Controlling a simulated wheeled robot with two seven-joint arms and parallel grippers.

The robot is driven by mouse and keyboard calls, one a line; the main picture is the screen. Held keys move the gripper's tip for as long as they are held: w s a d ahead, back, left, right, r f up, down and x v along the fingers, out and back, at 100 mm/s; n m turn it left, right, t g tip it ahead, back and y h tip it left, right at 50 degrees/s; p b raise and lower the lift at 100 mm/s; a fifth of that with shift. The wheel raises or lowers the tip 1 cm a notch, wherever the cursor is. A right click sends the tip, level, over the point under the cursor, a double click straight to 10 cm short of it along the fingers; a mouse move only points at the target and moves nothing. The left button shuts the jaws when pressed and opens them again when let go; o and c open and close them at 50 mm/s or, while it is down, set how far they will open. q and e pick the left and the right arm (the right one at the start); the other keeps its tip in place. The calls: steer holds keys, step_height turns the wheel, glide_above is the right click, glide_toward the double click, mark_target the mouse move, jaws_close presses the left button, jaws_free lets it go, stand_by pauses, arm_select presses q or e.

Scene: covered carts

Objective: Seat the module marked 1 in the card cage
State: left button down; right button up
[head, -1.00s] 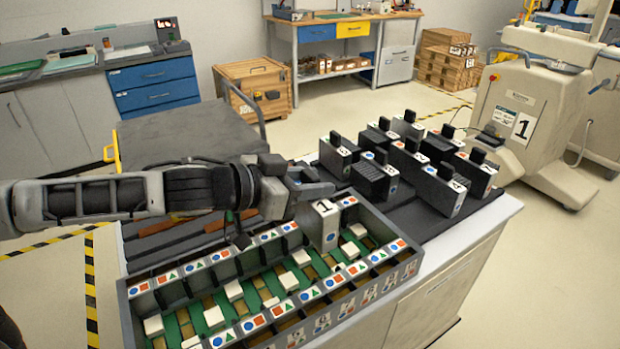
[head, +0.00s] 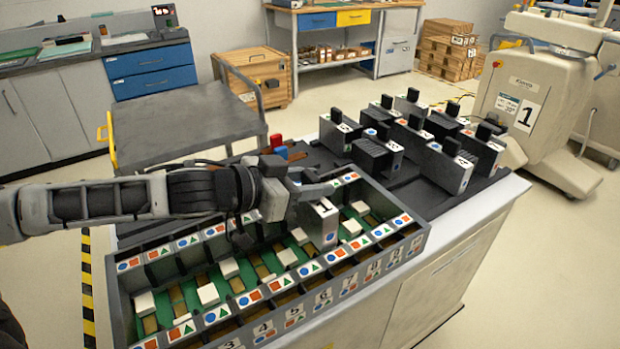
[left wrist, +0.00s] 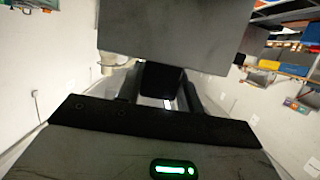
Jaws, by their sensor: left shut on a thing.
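My left gripper (head: 308,190) is shut on the grey module marked 1 (head: 322,228) and holds it upright by its top. The module is over the back row of the card cage (head: 420,240), right of its middle. I cannot tell whether its lower end is inside a slot. The cage is a long dark box with a green floor, white blocks and label strips with coloured shapes. In the left wrist view the grey block (left wrist: 175,38) beyond the fingers (left wrist: 162,85) hides what lies below. My right gripper is not in view.
Several other modules (head: 455,165) with black handles stand on a dark rack right of the cage. Red and blue objects (head: 279,146) lie behind my arm.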

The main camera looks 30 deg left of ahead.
mark_target(303, 204)
arm_select(q)
steer(key=shift+f+b, duration=0.95)
steer(key=shift+f, duration=0.9)
steer(key=shift+f+b, duration=0.2)
steer(key=shift+b, duration=0.2)
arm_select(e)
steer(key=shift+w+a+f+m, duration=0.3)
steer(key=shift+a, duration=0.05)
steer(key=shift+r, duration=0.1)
arm_select(q)
steer(key=shift+f, duration=0.1)
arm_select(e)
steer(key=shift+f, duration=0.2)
arm_select(q)
steer(key=c, duration=0.8)
jaws_free()
steer(key=shift+c, duration=0.2)
steer(key=shift+f, duration=0.15)
